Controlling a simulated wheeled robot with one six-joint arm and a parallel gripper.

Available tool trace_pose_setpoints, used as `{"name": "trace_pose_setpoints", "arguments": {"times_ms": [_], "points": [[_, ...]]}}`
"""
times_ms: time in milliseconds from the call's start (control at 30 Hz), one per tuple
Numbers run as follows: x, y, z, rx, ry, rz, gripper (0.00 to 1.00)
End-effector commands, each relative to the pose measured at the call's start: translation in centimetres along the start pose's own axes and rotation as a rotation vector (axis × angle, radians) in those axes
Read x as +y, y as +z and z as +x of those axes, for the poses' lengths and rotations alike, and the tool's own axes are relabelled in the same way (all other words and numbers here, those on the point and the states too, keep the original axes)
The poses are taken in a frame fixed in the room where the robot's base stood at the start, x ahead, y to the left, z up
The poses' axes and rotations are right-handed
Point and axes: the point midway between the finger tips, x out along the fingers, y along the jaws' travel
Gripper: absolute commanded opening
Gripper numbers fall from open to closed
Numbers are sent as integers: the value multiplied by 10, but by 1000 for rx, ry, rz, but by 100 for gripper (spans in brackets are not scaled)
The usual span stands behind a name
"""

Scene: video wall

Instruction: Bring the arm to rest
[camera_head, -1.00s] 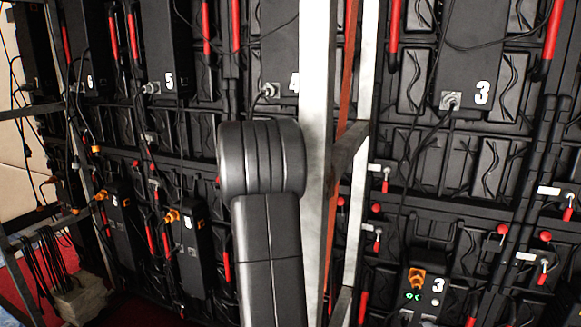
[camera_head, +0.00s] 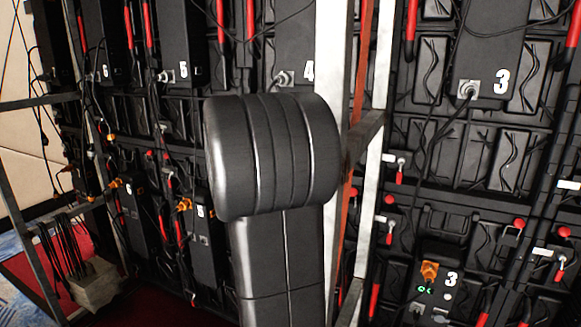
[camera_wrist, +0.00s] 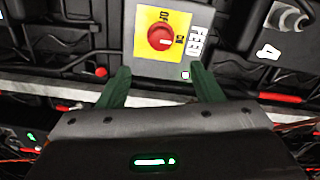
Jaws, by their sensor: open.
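My gripper (camera_wrist: 160,72) shows in the wrist view with its two dark green fingers spread apart and nothing between them. Beyond the fingertips is a yellow switch plate (camera_wrist: 146,55) with a round red knob (camera_wrist: 160,37), beside the word FEED. The fingers are apart from the knob, which lies above them in the picture. In the head view my arm (camera_head: 272,155) stands bent in the middle, its thick rounded joint uppermost; the gripper is hidden there.
The back of the video wall fills the head view, with black numbered boxes (camera_head: 490,45), cables and red handles. A pale metal upright (camera_head: 332,60) stands close behind my arm. A cable-draped block (camera_head: 97,285) sits at lower left near red floor.

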Motion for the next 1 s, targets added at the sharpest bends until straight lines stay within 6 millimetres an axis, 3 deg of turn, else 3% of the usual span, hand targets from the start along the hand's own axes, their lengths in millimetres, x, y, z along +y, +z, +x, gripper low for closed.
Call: {"name": "trace_pose_setpoints", "arguments": {"times_ms": [367, 533, 1000], "points": [[0, 0, -4, 0, 0, 0, 60], [0, 0, 5, 1, 1, 0, 60], [-1, -1, 91, 3, 1, 0, 60]]}}
